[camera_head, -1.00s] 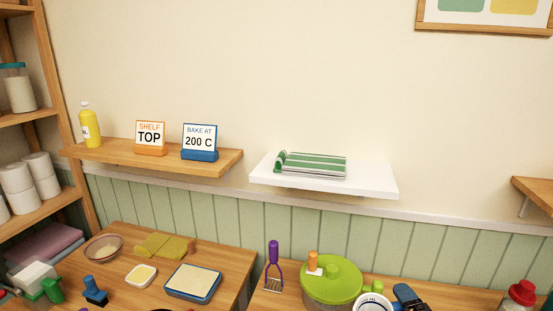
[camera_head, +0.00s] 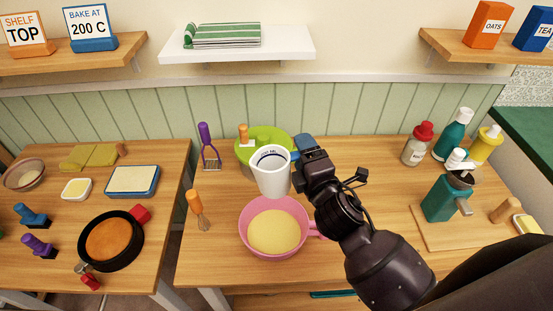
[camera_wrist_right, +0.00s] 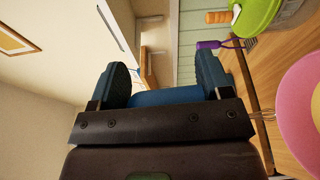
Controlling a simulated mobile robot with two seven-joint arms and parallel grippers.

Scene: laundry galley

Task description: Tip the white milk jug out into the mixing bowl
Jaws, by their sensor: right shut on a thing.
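The white milk jug (camera_head: 274,183) is in the head view, held above the far side of the pink mixing bowl (camera_head: 257,252). It looks close to upright, with its open top and dark lettering facing me. My right gripper (camera_head: 303,152) is at the jug's right side, shut on it. In the right wrist view a blue bar, seemingly the jug's handle (camera_wrist_right: 165,97), lies between the two fingers. The bowl holds pale yellow contents and also shows at the right edge of the wrist view (camera_wrist_right: 302,100). My left gripper is out of view.
A green-lidded pot (camera_head: 258,138) stands behind the jug. An orange-handled whisk (camera_head: 197,208) lies left of the bowl, and a purple-handled masher (camera_head: 208,148) stands farther back. A teal grinder (camera_head: 445,200) and several bottles are on the right. A gap separates the left table.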

